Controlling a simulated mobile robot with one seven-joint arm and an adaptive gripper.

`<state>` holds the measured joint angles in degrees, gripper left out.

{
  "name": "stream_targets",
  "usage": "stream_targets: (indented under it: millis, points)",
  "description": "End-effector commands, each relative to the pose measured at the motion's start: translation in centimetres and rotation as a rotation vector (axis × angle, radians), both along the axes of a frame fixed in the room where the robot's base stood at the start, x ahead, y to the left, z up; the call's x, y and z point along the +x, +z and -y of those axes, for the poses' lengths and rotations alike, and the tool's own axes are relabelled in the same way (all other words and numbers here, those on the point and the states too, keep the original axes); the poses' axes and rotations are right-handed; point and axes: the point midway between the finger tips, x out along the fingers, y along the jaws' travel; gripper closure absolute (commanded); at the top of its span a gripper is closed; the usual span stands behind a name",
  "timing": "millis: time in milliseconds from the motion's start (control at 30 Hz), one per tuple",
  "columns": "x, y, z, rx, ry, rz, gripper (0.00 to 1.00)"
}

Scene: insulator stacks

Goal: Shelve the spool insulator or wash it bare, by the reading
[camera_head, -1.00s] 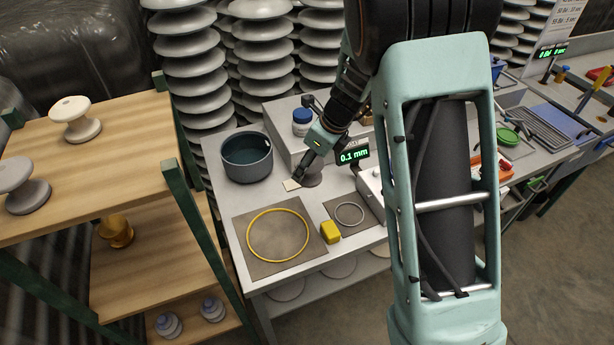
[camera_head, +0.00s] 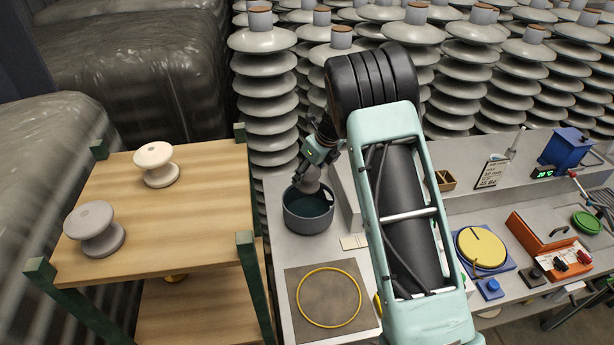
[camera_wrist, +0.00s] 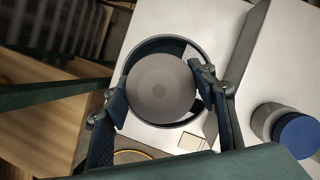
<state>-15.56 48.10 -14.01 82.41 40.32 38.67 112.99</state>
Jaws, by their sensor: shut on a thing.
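My gripper (camera_head: 310,172) is shut on a grey spool insulator (camera_wrist: 160,88). In the wrist view its round end face sits between the two fingers. The insulator is over the dark round pot (camera_head: 308,222), against its back rim in the head view; I cannot tell whether it is above the rim or partly inside. The pot's rim circles the insulator in the wrist view (camera_wrist: 150,43). A cream spool (camera_head: 157,166) and a grey spool (camera_head: 95,229) stand upright on the wooden shelf's top board (camera_head: 190,215).
A yellow ring (camera_head: 330,298) lies on a brown mat (camera_head: 300,275) in front of the pot. A blue-capped jar (camera_wrist: 294,134) stands right in the wrist view. A small pale pad (camera_head: 354,242) lies beside the pot. The shelf's top has free room at right.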

Motion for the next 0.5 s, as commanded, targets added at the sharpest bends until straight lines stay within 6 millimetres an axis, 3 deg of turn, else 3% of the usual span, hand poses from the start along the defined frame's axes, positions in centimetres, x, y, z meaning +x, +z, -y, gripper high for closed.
stream_targets:
  millis: [500]
  points:
    - [0.1,-2.7,0.0,0.001,-0.001,0.002,0.91]
